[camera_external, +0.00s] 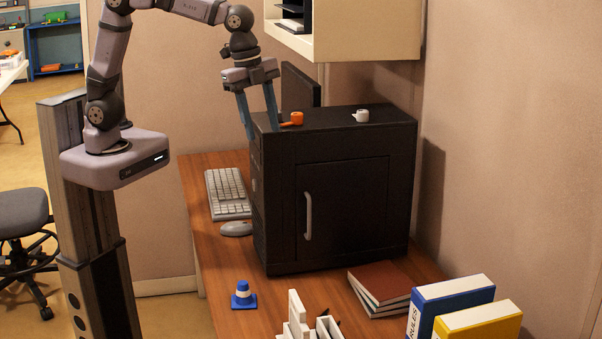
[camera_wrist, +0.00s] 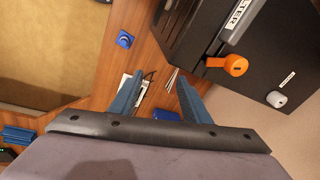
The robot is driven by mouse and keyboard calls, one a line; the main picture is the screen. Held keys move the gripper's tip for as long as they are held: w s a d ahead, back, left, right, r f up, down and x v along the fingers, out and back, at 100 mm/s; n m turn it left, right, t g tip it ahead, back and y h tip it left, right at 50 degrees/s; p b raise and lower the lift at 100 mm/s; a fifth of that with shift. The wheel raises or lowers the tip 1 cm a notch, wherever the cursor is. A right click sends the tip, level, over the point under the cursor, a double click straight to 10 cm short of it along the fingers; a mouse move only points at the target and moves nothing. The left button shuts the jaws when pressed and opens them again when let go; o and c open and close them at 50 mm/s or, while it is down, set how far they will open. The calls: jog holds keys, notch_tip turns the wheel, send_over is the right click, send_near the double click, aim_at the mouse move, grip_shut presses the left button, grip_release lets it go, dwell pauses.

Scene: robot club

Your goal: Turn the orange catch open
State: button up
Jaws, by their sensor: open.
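The orange catch (camera_external: 293,119) sits on the top of a black computer-like case (camera_external: 342,205), near its left front edge. It is a round knob with a short arm, and the arm points left toward the edge. It also shows in the wrist view (camera_wrist: 234,65), to the right of my fingers. My gripper (camera_external: 263,133) has two blue fingers, spread apart and pointing down, at the left edge of the case top. The fingers (camera_wrist: 160,78) are empty in the wrist view and stand apart from the catch.
The case front has a closed door with a grey handle (camera_external: 308,215). A dark monitor (camera_external: 300,88) stands behind, and a wall cabinet (camera_external: 365,35) hangs above. A keyboard (camera_external: 228,193) lies left on the desk.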

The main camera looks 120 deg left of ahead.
jog(key=s+d+f+n+b, duration=0.1)
jog(key=s+d+f+b, duration=0.2)
jog(key=s+d+f, duration=0.2)
jog(key=s+d+f+n+g+b, duration=0.1)
jog(key=s+d+f, duration=0.4)
jog(key=f, duration=0.6)
jog(key=d+n+b, duration=0.1)
jog(key=b, duration=0.1)
jog(key=shift+h+b, duration=0.3)
notch_tip(320, 180, up, 29)
jog(key=w+a+n+y+p, duration=0.1)
jog(key=w+a+n, duration=0.3)
jog(key=a, duration=0.3)
jog(key=w+a+n+t+y, duration=0.1)
jog(key=w+a+n, duration=0.2)
jog(key=a+n, duration=0.3)
jog(key=w+a+n+y+p, duration=0.1)
jog(key=w+a+n, duration=0.25)
jog(key=a, duration=0.35)
jog(key=shift+y, duration=0.3)
jog(key=shift+w+a+f, duration=0.1)
jog(key=shift+a+f, duration=0.05)
jog(key=shift+f, duration=1.2)
jog(key=shift+a+f, duration=0.15)
jog(key=shift+f, duration=1.2)
jog(key=shift+f, duration=0.1)
